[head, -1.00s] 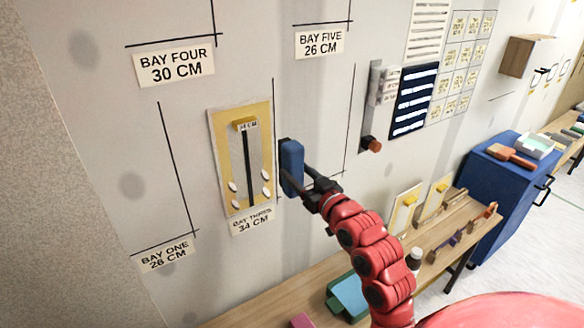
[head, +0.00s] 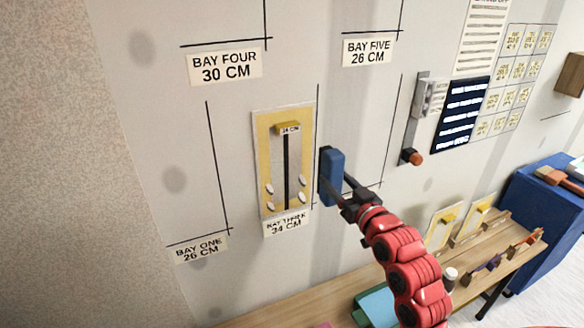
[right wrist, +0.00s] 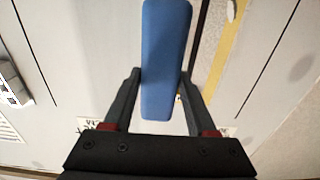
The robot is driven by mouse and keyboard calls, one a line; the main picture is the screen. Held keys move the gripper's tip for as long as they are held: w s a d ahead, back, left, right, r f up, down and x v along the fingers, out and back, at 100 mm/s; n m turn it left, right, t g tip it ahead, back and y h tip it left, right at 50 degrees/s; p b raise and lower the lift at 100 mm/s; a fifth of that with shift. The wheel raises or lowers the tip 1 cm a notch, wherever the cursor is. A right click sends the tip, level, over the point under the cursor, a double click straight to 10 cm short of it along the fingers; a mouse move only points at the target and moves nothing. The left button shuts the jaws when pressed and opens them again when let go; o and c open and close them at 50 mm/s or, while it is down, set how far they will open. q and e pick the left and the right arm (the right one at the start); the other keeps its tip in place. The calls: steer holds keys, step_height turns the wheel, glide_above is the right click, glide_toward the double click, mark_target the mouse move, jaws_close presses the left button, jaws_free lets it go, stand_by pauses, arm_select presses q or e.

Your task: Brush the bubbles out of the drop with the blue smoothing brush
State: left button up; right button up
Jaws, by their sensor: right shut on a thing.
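The drop (head: 262,150) is a yellow-bordered panel on the wall, above the bay three label (head: 286,224). It has a dark vertical stripe, a yellow block at its top marked 34 CM, and several pale oval bubbles (head: 300,194) low on both sides. My right gripper (head: 346,196) is shut on the blue smoothing brush (head: 331,174), which is upright just right of the drop's right edge. In the right wrist view the brush (right wrist: 164,60) stands between the two fingers, and the drop's yellow edge (right wrist: 224,50) shows to its right. My left gripper is not in view.
A wooden bench (head: 290,308) runs below the wall, with a teal object (head: 376,306) and yellow-bordered panels (head: 442,228) on it. A wall box with an orange-brown knob (head: 413,157) is right of the brush. A blue cabinet (head: 545,210) stands at the right.

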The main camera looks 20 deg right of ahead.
jaws_close()
steer(key=shift+w+a, duration=0.1)
steer(key=shift+a, duration=0.05)
steer(key=s+a+f+p, duration=0.2)
steer(key=a+f+p, duration=0.4)
steer(key=a+f, duration=0.5)
steer(key=a, duration=0.3)
steer(key=shift+s, duration=0.25)
steer(key=w+b, duration=0.3)
steer(key=w, duration=0.3)
steer(key=shift+w, duration=0.25)
